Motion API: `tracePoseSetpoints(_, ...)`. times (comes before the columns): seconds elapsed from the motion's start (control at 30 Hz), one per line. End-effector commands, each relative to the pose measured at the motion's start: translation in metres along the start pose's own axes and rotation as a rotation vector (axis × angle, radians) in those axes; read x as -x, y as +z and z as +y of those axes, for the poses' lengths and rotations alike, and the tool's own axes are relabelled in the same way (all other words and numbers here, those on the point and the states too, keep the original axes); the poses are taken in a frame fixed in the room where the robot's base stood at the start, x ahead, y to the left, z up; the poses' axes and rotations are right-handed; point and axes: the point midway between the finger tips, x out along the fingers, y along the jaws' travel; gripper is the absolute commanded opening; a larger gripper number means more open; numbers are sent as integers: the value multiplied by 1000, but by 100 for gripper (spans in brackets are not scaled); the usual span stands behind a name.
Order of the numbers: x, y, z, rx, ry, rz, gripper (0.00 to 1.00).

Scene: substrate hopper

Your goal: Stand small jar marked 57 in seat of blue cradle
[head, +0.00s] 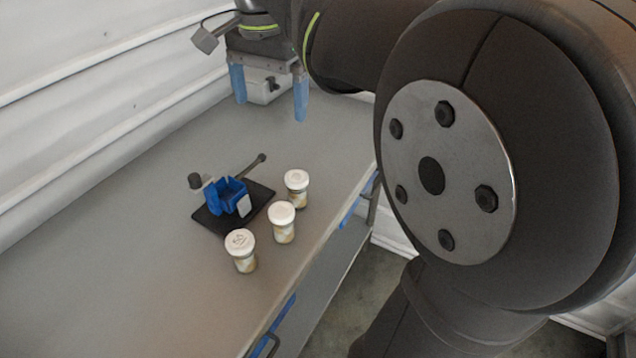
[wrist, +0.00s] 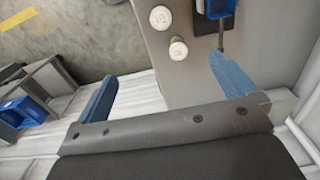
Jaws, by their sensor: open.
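Three small jars with white lids stand upright on the grey bench: a near one (head: 241,250), a middle one (head: 283,222) and a far one (head: 296,188). A dark mark shows on the near lid, but I cannot read a number on any jar. The blue cradle (head: 230,195) sits on a black base plate beside the jars; no jar stands in it. My gripper (head: 270,100), with blue fingers, is open and empty above the far end of the bench. In the wrist view, two jar lids (wrist: 178,48) and part of the blue cradle (wrist: 218,8) show beyond the fingers.
The white wall bounds the left; the bench (head: 110,270) is clear at front left.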

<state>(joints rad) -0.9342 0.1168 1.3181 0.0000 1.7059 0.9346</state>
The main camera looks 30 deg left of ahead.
Motion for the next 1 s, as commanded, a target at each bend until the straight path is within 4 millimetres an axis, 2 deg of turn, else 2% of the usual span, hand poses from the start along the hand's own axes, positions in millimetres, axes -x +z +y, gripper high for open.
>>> tracePoseSetpoints(0.13, 9, 0, 0, 0, 0, 0, 100)
tracePoseSetpoints(0.37, 10, 0, 0, 0, 1, -1, 100)
tracePoseSetpoints(0.53, 10, 0, 0, 0, 1, -1, 71)
tracePoseSetpoints(0.67, 8, 0, 0, -9, 1, -1, 71)
tracePoseSetpoints(0.83, -14, -3, -4, -156, 4, -3, 71)
tracePoseSetpoints(1.0, -60, -7, -10, -481, 7, -3, 71)
